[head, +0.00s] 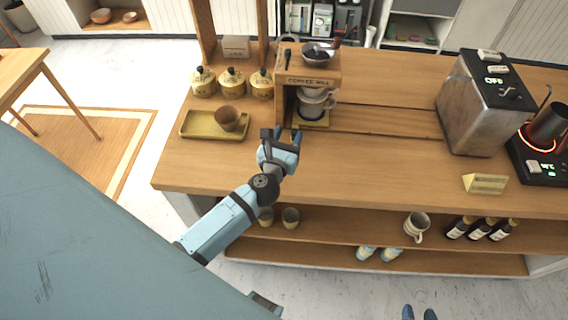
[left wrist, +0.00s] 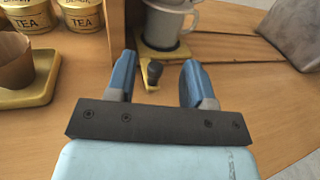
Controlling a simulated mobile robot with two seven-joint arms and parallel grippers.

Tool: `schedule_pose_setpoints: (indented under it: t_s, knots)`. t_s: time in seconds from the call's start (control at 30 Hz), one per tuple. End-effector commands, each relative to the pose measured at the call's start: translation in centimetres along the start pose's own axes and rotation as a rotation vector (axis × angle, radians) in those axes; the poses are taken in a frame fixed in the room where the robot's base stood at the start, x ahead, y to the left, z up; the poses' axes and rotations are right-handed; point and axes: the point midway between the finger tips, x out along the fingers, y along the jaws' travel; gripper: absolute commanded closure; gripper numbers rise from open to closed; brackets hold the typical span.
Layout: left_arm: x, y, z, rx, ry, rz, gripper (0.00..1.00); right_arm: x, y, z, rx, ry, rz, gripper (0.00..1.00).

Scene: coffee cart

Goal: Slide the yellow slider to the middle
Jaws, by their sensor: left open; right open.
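The yellow slider (head: 313,123) is a flat plate at the left end of a long track in the counter, under the coffee mill. In the left wrist view the slider (left wrist: 165,56) has a front tab with a dark knob (left wrist: 154,70). My left gripper (head: 282,135) is open in front of the mill. In the left wrist view its fingers (left wrist: 156,82) stand on either side of the knob, apart from it. My right gripper (head: 419,314) is open and empty at the bottom edge, clear of the counter.
The wooden coffee mill (head: 309,77) rises over the slider. The track (head: 385,121) runs clear towards the metal machine (head: 485,105).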

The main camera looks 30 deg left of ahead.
Motion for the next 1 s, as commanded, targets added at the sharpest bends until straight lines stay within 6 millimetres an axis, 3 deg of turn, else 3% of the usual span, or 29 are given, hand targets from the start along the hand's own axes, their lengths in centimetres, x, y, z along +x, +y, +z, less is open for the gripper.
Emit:
schedule_pose_setpoints:
  t_s: [0.03, 0.27, 0.57, 1.0]
  knots:
    - [0.0, 0.0, 1.3, -0.002, 0.0, 0.0, 0.52, -0.5, -0.1, -0.7, 0.001, 0.001, -0.001, 0.57]
    - [0.0, -0.1, 4.8, -0.002, 0.0, -0.001, 0.52, -1.2, -0.5, -2.1, 0.006, 0.006, -0.005, 0.57]
    - [-2.6, -1.3, 4.4, 0.459, -0.088, -0.091, 0.52, -1.3, -0.5, -2.2, 0.008, 0.006, -0.005, 0.57]
    - [-8.2, -4.3, 2.1, 1.33, -0.254, -0.286, 0.52, -1.7, -0.5, -2.6, 0.008, 0.001, -0.004, 0.57]
